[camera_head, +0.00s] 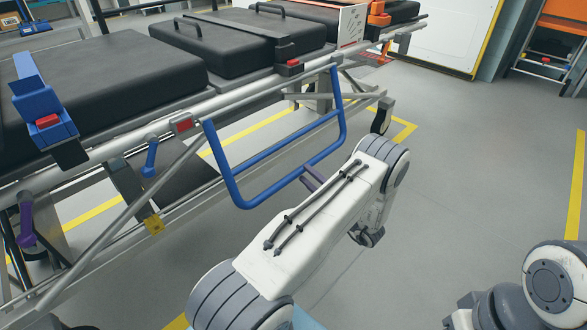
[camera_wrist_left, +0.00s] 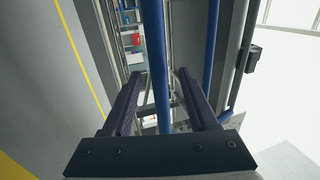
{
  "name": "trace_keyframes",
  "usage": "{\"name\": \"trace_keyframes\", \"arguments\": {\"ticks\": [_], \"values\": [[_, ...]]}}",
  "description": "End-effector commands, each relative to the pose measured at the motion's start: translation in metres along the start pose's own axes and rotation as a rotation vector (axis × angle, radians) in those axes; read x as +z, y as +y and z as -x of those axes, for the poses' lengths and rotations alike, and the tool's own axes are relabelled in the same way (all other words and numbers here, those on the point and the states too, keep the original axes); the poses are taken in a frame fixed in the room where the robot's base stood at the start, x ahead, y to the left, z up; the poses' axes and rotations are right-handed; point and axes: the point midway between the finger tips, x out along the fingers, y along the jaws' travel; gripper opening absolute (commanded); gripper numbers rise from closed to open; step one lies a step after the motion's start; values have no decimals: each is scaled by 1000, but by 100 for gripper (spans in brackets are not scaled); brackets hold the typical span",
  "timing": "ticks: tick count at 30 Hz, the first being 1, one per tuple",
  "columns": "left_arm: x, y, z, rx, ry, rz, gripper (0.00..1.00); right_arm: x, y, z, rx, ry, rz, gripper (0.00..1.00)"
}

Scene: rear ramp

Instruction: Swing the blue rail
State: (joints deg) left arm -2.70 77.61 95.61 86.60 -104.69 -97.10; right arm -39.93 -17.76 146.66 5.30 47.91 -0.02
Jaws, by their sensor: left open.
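The blue rail (camera_head: 275,155) is a U-shaped tube frame with a second bar across it. In the head view it hangs down and outward from the side of a stretcher. My left gripper (camera_head: 312,180) is at the rail's lower bar, mostly hidden behind my left arm. In the left wrist view, my open left gripper (camera_wrist_left: 162,74) has its two purple fingers on either side of a blue bar of the rail (camera_wrist_left: 156,45). Gaps show between bar and fingers. The rail's other blue bar runs just to the right. My right gripper is out of view.
The stretcher has black pads (camera_head: 130,75) and a silver side tube (camera_head: 240,95) with red catches. A blue bracket (camera_head: 42,105) stands at its left. A caster (camera_head: 382,115) is beyond the rail. Grey floor (camera_head: 470,150) on the right is clear.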

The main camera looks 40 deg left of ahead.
Motion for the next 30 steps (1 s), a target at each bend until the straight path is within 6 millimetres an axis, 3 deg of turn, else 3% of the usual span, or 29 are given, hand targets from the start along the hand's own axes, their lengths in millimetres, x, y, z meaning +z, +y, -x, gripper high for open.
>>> {"name": "trace_keyframes", "arguments": {"ticks": [6,10,23,27,28,30], "values": [[1,4,-41,2,-3,3,59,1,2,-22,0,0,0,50],[0,3,-57,2,-1,3,59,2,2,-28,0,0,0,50],[-1,0,-68,2,3,2,59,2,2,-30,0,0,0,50],[-1,1,-68,2,3,2,6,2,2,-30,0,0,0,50],[-1,1,-68,2,3,2,0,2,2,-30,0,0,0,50],[-1,1,-68,2,3,2,0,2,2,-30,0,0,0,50]]}}
